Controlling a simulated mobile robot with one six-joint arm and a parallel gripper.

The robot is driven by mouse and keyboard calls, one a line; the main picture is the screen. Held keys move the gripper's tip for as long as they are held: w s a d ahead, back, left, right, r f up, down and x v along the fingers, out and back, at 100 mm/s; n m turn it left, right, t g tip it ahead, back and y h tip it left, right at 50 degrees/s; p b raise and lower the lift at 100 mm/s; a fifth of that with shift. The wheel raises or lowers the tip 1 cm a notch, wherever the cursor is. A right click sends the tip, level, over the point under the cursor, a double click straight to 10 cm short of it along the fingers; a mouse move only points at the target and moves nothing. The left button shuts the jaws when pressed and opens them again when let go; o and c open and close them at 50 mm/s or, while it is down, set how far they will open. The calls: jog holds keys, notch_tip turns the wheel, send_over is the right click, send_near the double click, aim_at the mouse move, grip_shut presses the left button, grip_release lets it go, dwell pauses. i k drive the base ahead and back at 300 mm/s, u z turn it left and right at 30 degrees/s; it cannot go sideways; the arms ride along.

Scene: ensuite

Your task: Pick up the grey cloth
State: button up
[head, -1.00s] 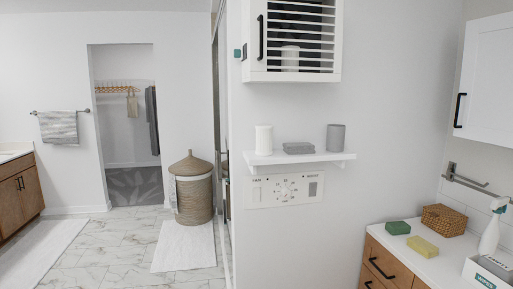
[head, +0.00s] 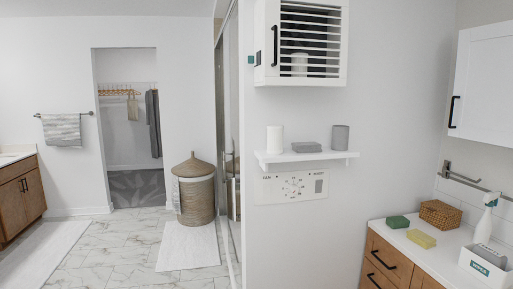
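Several grey cloth-like things show in the head view, and I cannot tell for certain which is the grey cloth. A flat dark-grey folded piece (head: 306,147) lies on the small white wall shelf (head: 270,158), between a white cylinder (head: 274,139) and a grey cup (head: 340,138). A grey piece (head: 488,256) sticks up out of the white caddy (head: 474,266) on the right counter. A lighter grey towel (head: 62,129) hangs on the far left wall bar. My gripper is not in view.
The right counter (head: 457,250) holds a green block (head: 397,222), a yellow sponge (head: 421,239), a wicker basket (head: 441,214) and a spray bottle (head: 487,218). A slatted cabinet (head: 263,45) hangs above the shelf. A lidded hamper (head: 196,199) stands on a mat. Tiled floor at left is open.

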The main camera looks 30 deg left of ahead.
aim_at(313, 146)
jog(key=u, duration=0.3)
jog(key=k, duration=0.3)
jog(key=u, duration=1.7)
jog(key=k, duration=0.7)
jog(key=z, duration=0.4)
jog(key=i, duration=1.7)
jog(key=u, duration=0.3)
